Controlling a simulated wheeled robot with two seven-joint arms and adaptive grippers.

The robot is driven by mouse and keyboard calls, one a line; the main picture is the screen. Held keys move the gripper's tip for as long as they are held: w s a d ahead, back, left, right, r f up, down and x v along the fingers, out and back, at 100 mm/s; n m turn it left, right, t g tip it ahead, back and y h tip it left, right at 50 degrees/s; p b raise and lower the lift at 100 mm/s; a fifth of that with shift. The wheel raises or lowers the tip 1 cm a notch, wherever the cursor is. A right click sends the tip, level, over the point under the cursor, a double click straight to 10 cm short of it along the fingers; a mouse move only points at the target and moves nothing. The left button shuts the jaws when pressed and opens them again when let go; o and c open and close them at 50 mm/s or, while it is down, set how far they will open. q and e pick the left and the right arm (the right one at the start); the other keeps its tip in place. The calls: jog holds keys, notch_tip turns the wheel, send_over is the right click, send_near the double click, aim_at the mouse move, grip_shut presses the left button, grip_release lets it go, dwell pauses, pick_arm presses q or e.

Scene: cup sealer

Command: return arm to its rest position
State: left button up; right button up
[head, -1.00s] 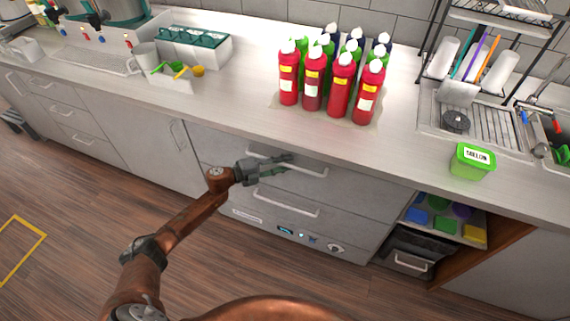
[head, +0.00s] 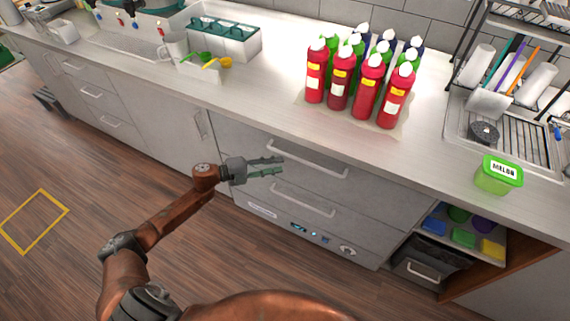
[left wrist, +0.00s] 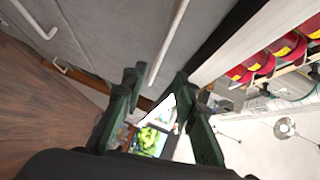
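My left arm (head: 170,216) comes in from the lower left and is bent, reaching out in front of the drawer cabinet. Its left gripper (head: 281,166) is in front of the upper drawer, left of and a little below the upper drawer handle (head: 308,160). Its two fingers are apart with nothing between them. In the left wrist view the gripper (left wrist: 160,82) also shows a gap between its dark green fingers. Part of a long handle shows beyond them there. My right gripper is not in view.
The counter (head: 262,92) runs above the drawers. Red bottles (head: 369,82) stand in front of green and dark blue ones. A green melon tub (head: 498,178) sits near the front edge at right. A drying rack (head: 512,75) is behind it. The floor (head: 60,160) at left is largely clear.

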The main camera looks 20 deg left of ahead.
pick_arm(q)
jog(key=shift+s+a, duration=0.1)
jog(key=shift+s, duration=0.05)
dwell(0.4)
